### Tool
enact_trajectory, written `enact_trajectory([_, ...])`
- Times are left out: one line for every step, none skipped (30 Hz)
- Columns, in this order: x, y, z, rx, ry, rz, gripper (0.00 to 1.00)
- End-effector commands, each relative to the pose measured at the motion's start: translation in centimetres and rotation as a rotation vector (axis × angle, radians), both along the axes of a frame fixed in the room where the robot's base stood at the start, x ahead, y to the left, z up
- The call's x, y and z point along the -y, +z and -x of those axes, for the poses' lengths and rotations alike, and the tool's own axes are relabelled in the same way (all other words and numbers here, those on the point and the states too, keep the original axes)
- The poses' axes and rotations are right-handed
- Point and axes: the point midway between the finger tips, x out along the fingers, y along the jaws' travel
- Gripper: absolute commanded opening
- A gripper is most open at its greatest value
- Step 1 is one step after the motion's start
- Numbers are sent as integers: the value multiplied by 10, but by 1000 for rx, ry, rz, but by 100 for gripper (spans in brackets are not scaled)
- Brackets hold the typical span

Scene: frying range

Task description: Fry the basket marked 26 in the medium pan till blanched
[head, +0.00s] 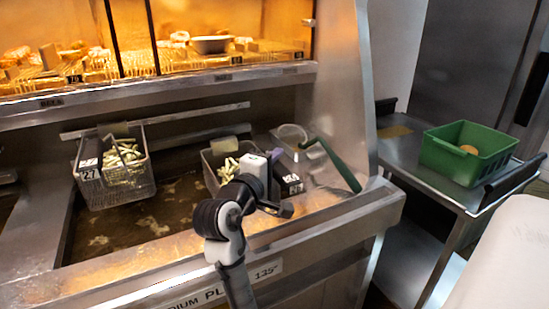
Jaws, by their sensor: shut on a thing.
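A wire basket (212,172) with pale cut chips hangs in or just above the oil of the medium pan (150,232). My arm covers much of its front. A black plate with a tag (292,185) that seems to read 26 shows just right of my gripper (278,168). My gripper is shut at the basket's handle side; the arm hides the exact contact. A second wire basket (120,185), tagged 27 and holding pale chips, hangs at the left over the same pan.
A green-handled tool (335,160) rests at the pan's right end, beside a round clear piece (292,135). A green crate (465,150) stands on the steel side table (420,165). A lit warming shelf (160,75) with food and a bowl (211,44) runs above.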

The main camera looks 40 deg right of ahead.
Motion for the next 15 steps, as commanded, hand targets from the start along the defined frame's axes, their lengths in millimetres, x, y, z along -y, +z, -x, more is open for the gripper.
enact_trajectory([0,-10,0,4,1,2,0])
enact_trajectory([-1,-14,0,4,1,2,0])
enact_trajectory([-1,-19,0,4,1,1,0])
enact_trajectory([-1,-23,0,4,1,1,0])
enact_trajectory([-1,-27,0,4,1,1,0])
enact_trajectory([-1,-32,0,4,1,2,0])
enact_trajectory([-1,-36,0,4,1,2,0])
enact_trajectory([-1,-40,0,4,1,2,0])
enact_trajectory([0,-45,0,4,0,3,0])
enact_trajectory([0,-48,0,4,0,2,0])
enact_trajectory([0,-52,0,4,0,2,0])
enact_trajectory([0,-58,0,4,0,1,0])
enact_trajectory([0,-62,0,4,0,1,0])
enact_trajectory([0,-65,0,4,0,2,0])
enact_trajectory([0,-69,0,4,0,3,0])
